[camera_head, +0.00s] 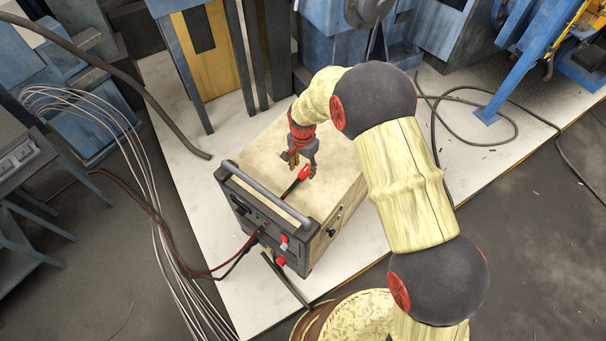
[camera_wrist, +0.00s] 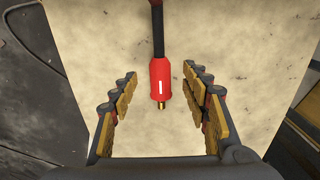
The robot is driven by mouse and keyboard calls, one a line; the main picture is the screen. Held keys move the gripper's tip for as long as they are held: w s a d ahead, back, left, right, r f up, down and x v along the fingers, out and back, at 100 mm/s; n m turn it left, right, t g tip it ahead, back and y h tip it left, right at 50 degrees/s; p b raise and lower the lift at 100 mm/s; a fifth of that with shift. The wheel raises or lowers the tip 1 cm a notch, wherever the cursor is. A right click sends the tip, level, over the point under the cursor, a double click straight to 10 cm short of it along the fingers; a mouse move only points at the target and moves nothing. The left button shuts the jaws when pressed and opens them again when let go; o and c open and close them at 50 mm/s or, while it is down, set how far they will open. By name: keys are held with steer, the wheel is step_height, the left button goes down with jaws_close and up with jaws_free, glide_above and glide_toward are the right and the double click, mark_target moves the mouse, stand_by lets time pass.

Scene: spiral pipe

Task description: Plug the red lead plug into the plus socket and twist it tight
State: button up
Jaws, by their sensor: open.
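The red lead plug (camera_head: 304,172) lies on the pale top of a box-shaped machine (camera_head: 345,190). In the wrist view the plug (camera_wrist: 160,75) has a red body with a white mark, a brass tip towards my palm and a black lead running away to the top edge. My gripper (camera_head: 301,158) points down over the machine top. In the wrist view its padded fingers (camera_wrist: 160,88) are spread, one on each side of the plug, with clear gaps. Red fittings (camera_head: 281,261) show on the dark front panel (camera_head: 250,215); I cannot tell which is the plus socket.
A grey bar handle (camera_head: 267,194) runs along the machine's front top edge. Dark cables (camera_head: 225,266) hang from the panel. The machine stands on a white floor sheet (camera_head: 235,285). Blue and yellow cabinets (camera_head: 205,45) stand behind, and loose cables (camera_head: 500,120) lie at right.

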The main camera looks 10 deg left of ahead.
step_height(320, 180, down, 3)
steer(key=shift+r, duration=0.15)
steer(key=c, duration=1.1)
steer(key=shift+r, duration=0.1)
jaws_close()
